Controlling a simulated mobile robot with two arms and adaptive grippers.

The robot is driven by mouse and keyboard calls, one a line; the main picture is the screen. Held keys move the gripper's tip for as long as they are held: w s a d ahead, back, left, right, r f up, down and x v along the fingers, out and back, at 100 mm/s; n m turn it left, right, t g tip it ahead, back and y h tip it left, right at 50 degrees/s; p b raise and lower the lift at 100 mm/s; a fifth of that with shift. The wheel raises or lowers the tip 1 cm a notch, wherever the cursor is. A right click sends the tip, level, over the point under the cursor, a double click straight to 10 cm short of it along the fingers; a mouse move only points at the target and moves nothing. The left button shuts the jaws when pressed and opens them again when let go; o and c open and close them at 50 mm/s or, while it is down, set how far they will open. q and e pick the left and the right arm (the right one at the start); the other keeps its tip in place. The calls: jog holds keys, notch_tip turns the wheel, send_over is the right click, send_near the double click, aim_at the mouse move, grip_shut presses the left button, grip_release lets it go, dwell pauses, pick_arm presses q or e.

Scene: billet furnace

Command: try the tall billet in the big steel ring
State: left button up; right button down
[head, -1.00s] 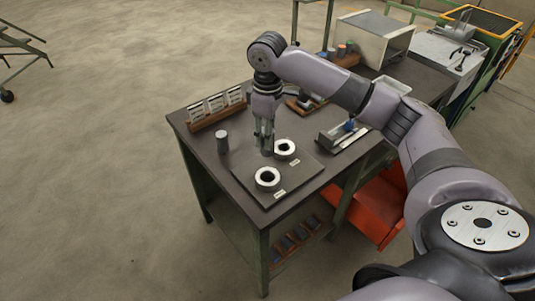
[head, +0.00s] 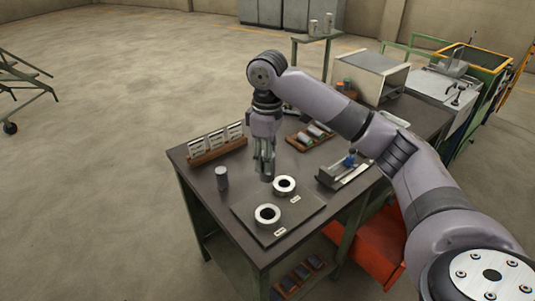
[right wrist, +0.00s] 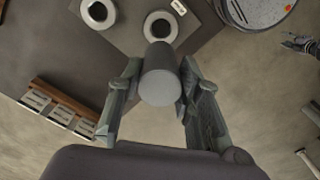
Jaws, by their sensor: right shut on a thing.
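My right gripper (head: 265,168) is shut on a grey cylindrical billet (right wrist: 160,75). In the head view the held billet (head: 266,177) hangs upright just behind and left of the rear ring. It seems clear of the table. Two pale steel rings lie on a dark plate (head: 301,207): a front ring (head: 267,215) and a rear ring (head: 285,184). The front one looks slightly larger, but it is nearer. Both ring holes look empty. Another grey billet (head: 222,178) stands left of the plate. A dark shape at the right wrist view's right edge looks like my left gripper (right wrist: 300,45), its jaws unclear.
A wooden rack of pale cards (head: 216,143) stands at the table's back left. A tray of several small cylinders (head: 310,136) and a grey fixture with a blue part (head: 347,168) lie behind and right. The front left tabletop is mostly free.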

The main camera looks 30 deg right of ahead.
notch_tip(320, 180, down, 9)
jog(key=b, duration=0.1)
jog(key=shift+r, duration=0.15)
dwell(1.4)
